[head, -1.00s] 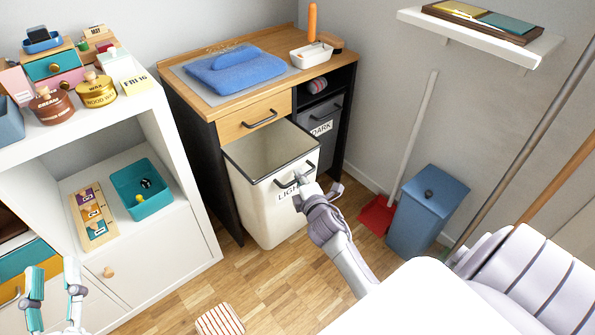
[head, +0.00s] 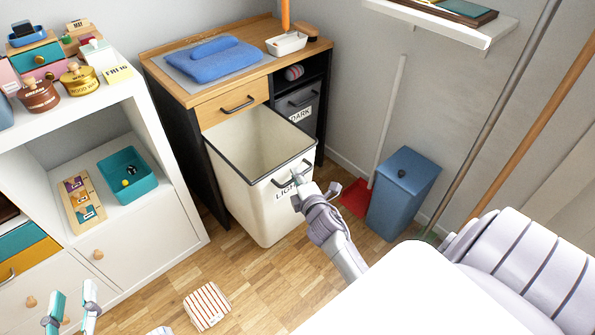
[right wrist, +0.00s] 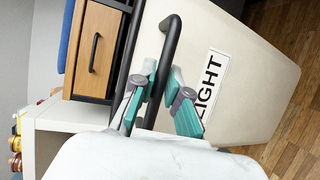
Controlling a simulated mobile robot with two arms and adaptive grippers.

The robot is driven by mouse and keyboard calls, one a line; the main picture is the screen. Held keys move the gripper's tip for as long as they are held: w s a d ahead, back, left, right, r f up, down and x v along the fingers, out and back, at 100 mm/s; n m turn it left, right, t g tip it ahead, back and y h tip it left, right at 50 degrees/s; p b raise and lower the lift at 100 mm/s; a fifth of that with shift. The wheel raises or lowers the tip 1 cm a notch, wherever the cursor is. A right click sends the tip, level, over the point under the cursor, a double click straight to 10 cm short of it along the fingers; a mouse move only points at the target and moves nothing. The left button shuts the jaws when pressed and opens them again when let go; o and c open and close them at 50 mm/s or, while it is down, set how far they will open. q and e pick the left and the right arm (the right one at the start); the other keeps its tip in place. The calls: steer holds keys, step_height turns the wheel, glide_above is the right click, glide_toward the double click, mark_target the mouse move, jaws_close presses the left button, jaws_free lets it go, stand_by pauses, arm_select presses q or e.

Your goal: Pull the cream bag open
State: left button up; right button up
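The cream bag (head: 258,195) is a tall bin-like drawer with a dark rim and a "LIGHT" label, standing well out from the front of the wooden cabinet; its open top shows an empty-looking inside. Its black handle (right wrist: 172,40) is on the front face. My right gripper (head: 297,176) is at this handle; in the right wrist view its teal fingers (right wrist: 163,72) lie on either side of the bar, closed around it. The exact contact is partly hidden. My left gripper (head: 72,296) is at the lower left, open and empty, away from the bag.
The cabinet (head: 165,80) holds a closed wooden drawer (head: 232,103) and a grey "DARK" bag (head: 295,112). A white shelf unit (head: 150,215) stands left. A blue bin (head: 402,195) and red dustpan (head: 357,198) are right. A striped item (head: 208,305) lies on the floor.

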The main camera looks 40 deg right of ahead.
steer(key=o, duration=0.3)
steer(key=v, duration=1.2)
